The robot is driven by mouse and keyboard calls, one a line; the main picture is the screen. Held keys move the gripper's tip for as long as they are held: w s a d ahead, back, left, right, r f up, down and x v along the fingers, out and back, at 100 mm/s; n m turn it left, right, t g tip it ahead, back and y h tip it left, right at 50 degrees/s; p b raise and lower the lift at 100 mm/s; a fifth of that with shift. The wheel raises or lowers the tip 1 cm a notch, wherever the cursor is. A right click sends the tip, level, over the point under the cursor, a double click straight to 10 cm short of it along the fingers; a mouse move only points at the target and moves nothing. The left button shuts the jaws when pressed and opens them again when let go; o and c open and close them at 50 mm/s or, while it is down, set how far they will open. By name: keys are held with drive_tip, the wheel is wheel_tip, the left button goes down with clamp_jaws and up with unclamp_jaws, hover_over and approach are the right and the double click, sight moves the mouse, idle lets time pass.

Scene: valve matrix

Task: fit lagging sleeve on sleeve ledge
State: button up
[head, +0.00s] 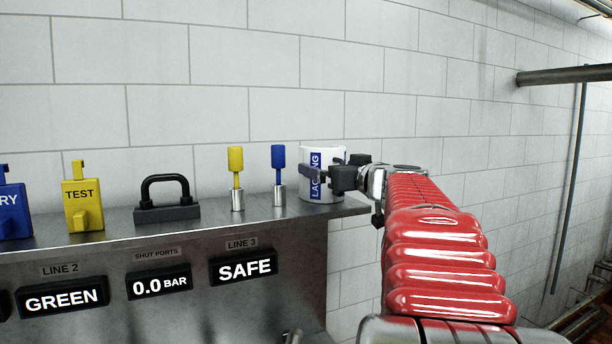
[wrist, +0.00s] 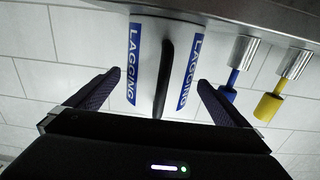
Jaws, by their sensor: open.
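The lagging sleeve (head: 318,191) is a white cylinder with blue LAGGING labels. In the head view it stands upright at the right end of the steel ledge (head: 285,222). In the wrist view the sleeve (wrist: 148,52) has a dark upright strip or grip between two labels, and the ledge (wrist: 245,18) runs along the top of the picture. My gripper (head: 318,172) is at the sleeve from the right. In the wrist view its fingers (wrist: 160,82) are open, one on each side of the sleeve's labelled face. I cannot tell whether they touch it. The sleeve's far side is hidden.
Display panels (head: 244,267) are on the front. A pipe (head: 565,75) crosses at right.

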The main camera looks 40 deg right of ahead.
drive_tip(key=shift+x, duration=1.45)
drive_tip(key=shift+s, duration=0.1)
drive_tip(key=c, duration=1)
wheel_tip(320, 180, up, 10)
